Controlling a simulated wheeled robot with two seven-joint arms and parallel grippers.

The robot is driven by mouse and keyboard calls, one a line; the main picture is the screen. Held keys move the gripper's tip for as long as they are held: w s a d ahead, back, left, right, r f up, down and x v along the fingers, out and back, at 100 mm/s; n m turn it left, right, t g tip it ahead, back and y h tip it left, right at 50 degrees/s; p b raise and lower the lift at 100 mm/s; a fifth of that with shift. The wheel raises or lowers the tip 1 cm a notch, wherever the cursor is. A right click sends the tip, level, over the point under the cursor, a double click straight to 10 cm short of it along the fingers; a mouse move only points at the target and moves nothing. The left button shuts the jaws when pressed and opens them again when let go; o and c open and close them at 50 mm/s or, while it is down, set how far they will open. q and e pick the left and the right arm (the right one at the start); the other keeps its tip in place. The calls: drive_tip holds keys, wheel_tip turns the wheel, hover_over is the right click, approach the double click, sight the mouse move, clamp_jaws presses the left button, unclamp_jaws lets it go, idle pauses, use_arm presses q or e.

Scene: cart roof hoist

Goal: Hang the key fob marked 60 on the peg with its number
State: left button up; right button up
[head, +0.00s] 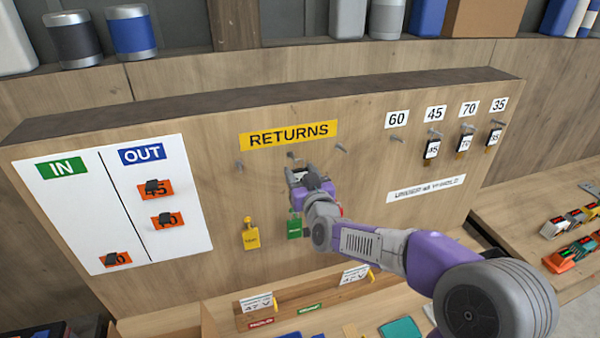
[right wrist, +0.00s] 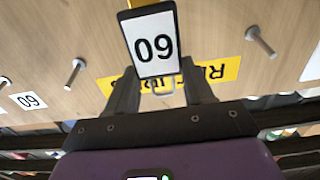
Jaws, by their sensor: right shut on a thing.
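The key fob marked 60 (right wrist: 154,42) is a white plate with a dark frame. In the right wrist view it appears upside down between the fingers of my right gripper (right wrist: 160,90), which is shut on it. In the head view my right gripper (head: 298,176) is just below the middle peg (head: 292,156) under the RETURNS sign (head: 288,135) and mostly hides the fob. I cannot tell whether the fob touches that peg. The peg under the 60 label (head: 397,138) is empty, up and to the right. My left gripper is not in view.
Fobs hang on the pegs for 45 (head: 432,149), 70 (head: 465,143) and 35 (head: 494,137). Yellow (head: 251,236) and green (head: 294,226) tags hang below RETURNS. An IN/OUT board (head: 115,205) is at left. Cans (head: 131,32) stand on the shelf above.

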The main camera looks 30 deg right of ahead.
drive_tip(key=shift+b+v, duration=0.3)
drive_tip(key=shift+v, duration=2.2)
